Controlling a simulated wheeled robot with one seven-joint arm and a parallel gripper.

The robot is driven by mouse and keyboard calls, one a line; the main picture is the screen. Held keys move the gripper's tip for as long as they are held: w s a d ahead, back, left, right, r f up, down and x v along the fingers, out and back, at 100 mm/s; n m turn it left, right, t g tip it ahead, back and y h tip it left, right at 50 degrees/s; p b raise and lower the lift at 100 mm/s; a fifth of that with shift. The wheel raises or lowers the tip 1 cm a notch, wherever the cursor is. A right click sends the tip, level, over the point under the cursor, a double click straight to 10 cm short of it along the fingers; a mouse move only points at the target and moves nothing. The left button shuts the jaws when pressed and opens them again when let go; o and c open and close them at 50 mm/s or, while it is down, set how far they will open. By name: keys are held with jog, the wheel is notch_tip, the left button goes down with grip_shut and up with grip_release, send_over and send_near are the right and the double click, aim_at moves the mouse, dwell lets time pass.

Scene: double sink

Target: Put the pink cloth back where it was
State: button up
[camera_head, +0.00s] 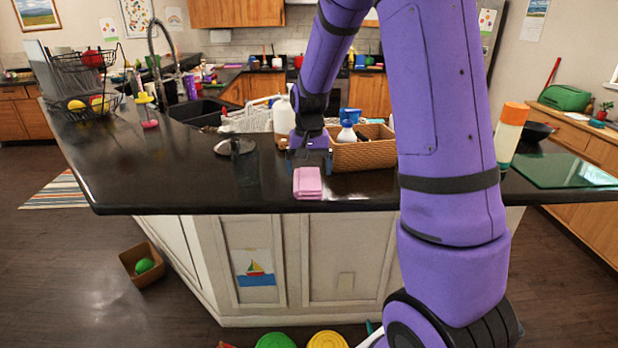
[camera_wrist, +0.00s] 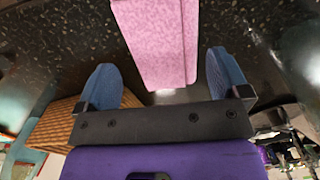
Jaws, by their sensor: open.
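The pink cloth (camera_head: 307,183) is folded and lies on the black counter (camera_head: 200,185), close to its front edge. In the wrist view the cloth (camera_wrist: 158,40) is ahead of my gripper, between the lines of its two blue fingers. My gripper (camera_head: 310,160) is just behind the cloth and low over the counter. In the wrist view my gripper (camera_wrist: 168,78) is open, with nothing clearly held between its fingers. Whether a finger touches the cloth cannot be told.
A wicker basket (camera_head: 362,155) with bottles stands right beside my gripper. A clear glass container (camera_head: 244,160) stands to its left. The counter's left front part is clear.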

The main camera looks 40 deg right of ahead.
aim_at(309, 179)
notch_tip(309, 179, up, 8)
jog(key=s+a+r+n+t, duration=0.2)
jog(key=s+a+r+n, duration=0.1)
jog(key=s+a+r, duration=0.55)
jog(key=s+a+r+n+t, duration=0.1)
jog(key=s+a+n, duration=0.1)
jog(key=s, duration=0.7)
jog(key=s+a+r+n+t, duration=0.1)
jog(key=s+a+t, duration=0.1)
jog(key=s, duration=0.6)
jog(key=shift+s+a+n, duration=0.25)
jog(key=shift+s+n, duration=0.15)
